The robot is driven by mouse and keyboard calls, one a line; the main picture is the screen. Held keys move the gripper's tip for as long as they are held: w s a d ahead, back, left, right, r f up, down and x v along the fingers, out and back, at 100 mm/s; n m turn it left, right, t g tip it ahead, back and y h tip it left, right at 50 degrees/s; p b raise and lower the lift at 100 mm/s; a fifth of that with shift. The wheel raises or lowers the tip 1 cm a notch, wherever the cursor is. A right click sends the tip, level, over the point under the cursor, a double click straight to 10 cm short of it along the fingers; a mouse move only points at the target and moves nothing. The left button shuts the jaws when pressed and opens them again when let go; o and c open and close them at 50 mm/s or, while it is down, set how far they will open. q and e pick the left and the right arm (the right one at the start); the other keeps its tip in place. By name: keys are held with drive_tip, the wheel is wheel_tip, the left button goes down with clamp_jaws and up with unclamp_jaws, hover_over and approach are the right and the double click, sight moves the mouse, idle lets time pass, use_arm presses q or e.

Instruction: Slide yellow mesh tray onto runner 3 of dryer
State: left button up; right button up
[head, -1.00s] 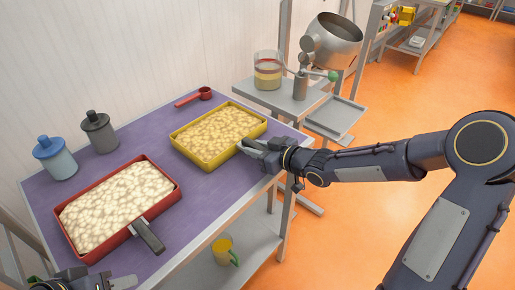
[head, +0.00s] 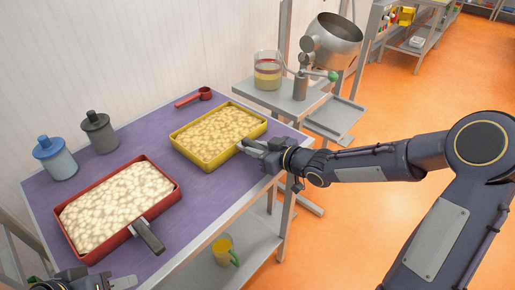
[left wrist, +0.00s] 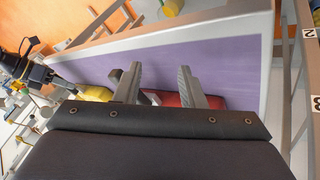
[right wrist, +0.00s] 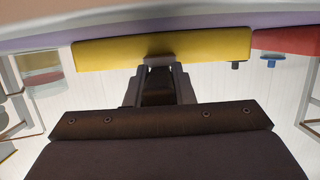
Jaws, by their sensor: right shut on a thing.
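The yellow mesh tray (head: 185,149), filled with pale pieces, lies on the purple tabletop (head: 215,187). Its yellow side also shows in the right wrist view (right wrist: 110,52). A dryer frame with number labels 2 and 3 (left wrist: 316,104) stands at the right in the left wrist view.
A red tray (head: 173,202) with a grey handle lies nearer on the table, left of the yellow one. A grey stand (head: 283,103) holds a glass jar.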

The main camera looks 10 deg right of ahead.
clamp_jaws()
drive_tip(key=shift+r, duration=0.2)
use_arm(q)
drive_tip(key=shift+r, duration=0.15)
use_arm(e)
drive_tip(key=shift+r, duration=0.1)
